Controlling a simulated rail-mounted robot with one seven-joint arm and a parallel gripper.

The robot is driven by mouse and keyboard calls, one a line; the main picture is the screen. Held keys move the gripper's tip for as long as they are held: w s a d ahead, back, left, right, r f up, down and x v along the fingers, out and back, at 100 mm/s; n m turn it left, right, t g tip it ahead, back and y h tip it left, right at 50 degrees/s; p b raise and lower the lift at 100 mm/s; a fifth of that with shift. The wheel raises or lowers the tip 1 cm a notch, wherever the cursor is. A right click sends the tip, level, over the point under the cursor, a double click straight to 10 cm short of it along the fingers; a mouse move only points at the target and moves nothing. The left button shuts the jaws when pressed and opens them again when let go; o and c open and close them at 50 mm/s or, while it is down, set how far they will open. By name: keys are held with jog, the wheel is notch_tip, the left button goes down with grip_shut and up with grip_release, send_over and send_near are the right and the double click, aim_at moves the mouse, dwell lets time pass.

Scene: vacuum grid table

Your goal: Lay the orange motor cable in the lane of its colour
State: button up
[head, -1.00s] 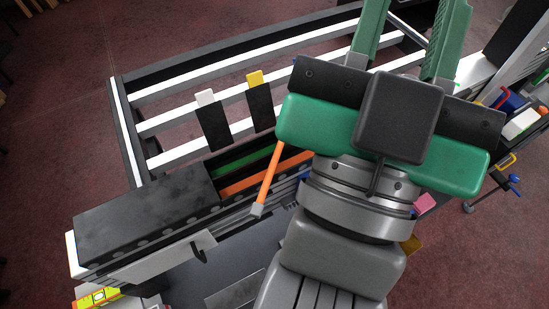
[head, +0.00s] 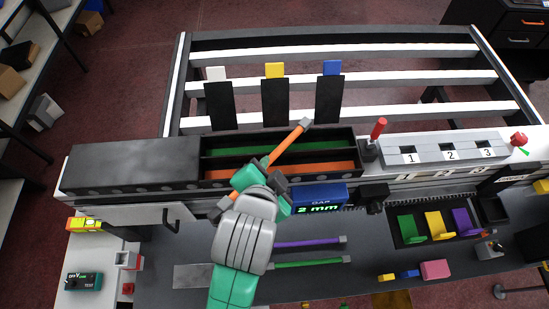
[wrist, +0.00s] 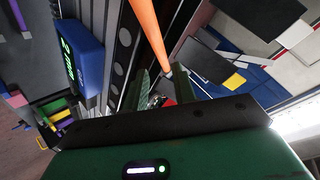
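The orange motor cable (head: 287,146) lies slantwise across the long black tray (head: 352,146). Its grey upper end sticks out over the tray's back wall and its lower end shows at the front edge. The tray has a green lane (head: 222,152) at the back and an orange lane (head: 330,168) in front. My gripper (head: 265,174) is over the cable's middle and hides part of it. In the wrist view my gripper (wrist: 170,84) has its green fingers apart, and the cable (wrist: 149,28) runs between or just beyond them; I cannot tell which.
A blue gap display (head: 320,198) sits in front of the tray. A black box (head: 135,165) adjoins it at left, and a numbered block (head: 440,152) with a red-handled lever (head: 377,130) at right. Purple (head: 300,244) and green (head: 308,263) cables lie on the front table.

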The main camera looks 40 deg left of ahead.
aim_at(272, 159)
jog(key=x, duration=0.3)
jog(key=p+x, duration=0.1)
jog(key=x, duration=0.2)
jog(key=shift+s+a+f, duration=0.2)
jog(key=shift+a+f, duration=0.05)
grip_shut()
